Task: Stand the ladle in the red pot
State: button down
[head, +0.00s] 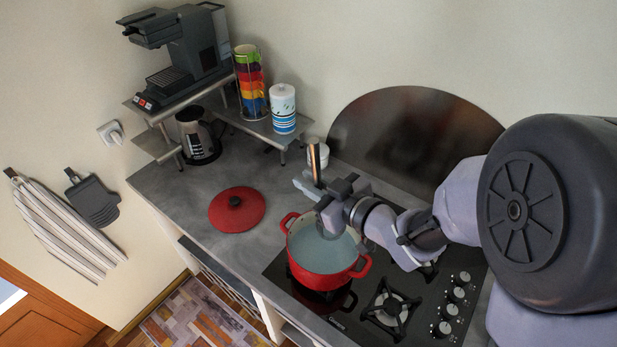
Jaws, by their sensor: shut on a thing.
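The red pot (309,271) stands on the black gas hob (375,322) with its two handles out to the sides; its inside is pale grey. My gripper (319,190) is above the pot's back rim, shut on the ladle (314,160). The ladle's handle is upright, with its brownish, shiny end sticking up above the jaws. Its lower part is mostly hidden by my gripper; a grey rounded shape below the jaws, over the pot's opening, may be its bowl. I cannot tell whether it touches the pot.
The red lid (236,210) lies flat on the grey counter, left of the pot. A small shelf holds a coffee machine (184,52), stacked coloured cups (249,85) and a white-blue canister (283,110). A kettle (198,137) stands below. A dark round panel (412,135) leans behind the hob.

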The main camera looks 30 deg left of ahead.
notch_tip(320, 180, down, 10)
jog(key=b, duration=1)
jog(key=c, duration=1.3)
grip_release()
jog(key=shift+d, duration=0.1)
jog(key=b+v, duration=0.4)
jog(key=v, duration=1.3)
jog(key=shift+d, duration=0.15)
